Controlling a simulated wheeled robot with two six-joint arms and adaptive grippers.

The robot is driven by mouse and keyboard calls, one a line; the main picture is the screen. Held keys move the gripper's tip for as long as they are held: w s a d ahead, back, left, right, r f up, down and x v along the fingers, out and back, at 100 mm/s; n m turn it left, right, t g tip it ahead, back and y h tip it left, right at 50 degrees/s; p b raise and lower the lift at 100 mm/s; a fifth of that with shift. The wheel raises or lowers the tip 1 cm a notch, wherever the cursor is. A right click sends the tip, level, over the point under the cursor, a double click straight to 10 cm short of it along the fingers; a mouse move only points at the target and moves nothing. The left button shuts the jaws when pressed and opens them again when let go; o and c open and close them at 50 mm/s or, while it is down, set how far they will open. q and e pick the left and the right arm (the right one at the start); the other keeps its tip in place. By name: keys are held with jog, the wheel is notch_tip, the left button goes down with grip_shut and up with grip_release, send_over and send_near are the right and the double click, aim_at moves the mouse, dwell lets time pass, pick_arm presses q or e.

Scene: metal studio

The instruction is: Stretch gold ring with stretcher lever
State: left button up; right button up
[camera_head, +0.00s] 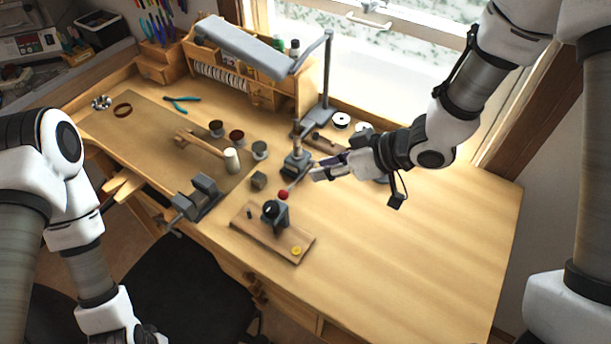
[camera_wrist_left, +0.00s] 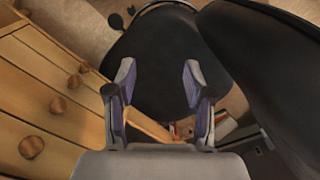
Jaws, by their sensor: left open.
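The ring stretcher (camera_head: 297,163) is a small dark metal stand with an upright post on the bench. Its lever ends in a red knob (camera_head: 283,195) toward the bench front. A small gold-yellow round thing (camera_head: 296,250), which may be the ring, lies on a wooden board (camera_head: 250,237); I cannot tell whether it is hollow. My right gripper (camera_head: 316,175) is just right of the stretcher and lever; contact and jaw opening are unclear. My left gripper (camera_wrist_left: 158,76) is open and empty in the left wrist view, over the floor and chair; it is outside the head view.
A vise (camera_head: 200,195) sits at the front edge. A mallet (camera_head: 205,148), several small pots and pliers (camera_head: 182,103) lie farther left. A lamp (camera_head: 250,50) stands behind the stretcher. The bench's right side (camera_head: 430,250) is clear. A black chair (camera_head: 175,290) stands in front.

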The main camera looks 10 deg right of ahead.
jog(key=w+a+r+n+t+y, duration=0.3)
jog(key=r+n, duration=0.3)
jog(key=n, duration=0.6)
jog(key=n+t+b, duration=0.3)
jog(key=n+b, duration=0.2)
jog(key=n, duration=0.1)
send_near(286, 190)
jog(key=x, duration=0.2)
jog(key=shift+w+a+f, duration=0.1)
jog(key=shift+w+f, duration=0.1)
jog(key=shift+w, duration=0.15)
jog(key=p+x, duration=0.2)
jog(key=x, duration=0.4)
jog(key=shift+w+a, duration=0.1)
jog(key=shift+a, duration=0.3)
jog(key=shift+w+a+f, duration=0.2)
jog(key=shift+w, duration=0.1)
jog(key=shift+s, duration=0.1)
jog(key=shift+c, duration=0.7)
grip_shut()
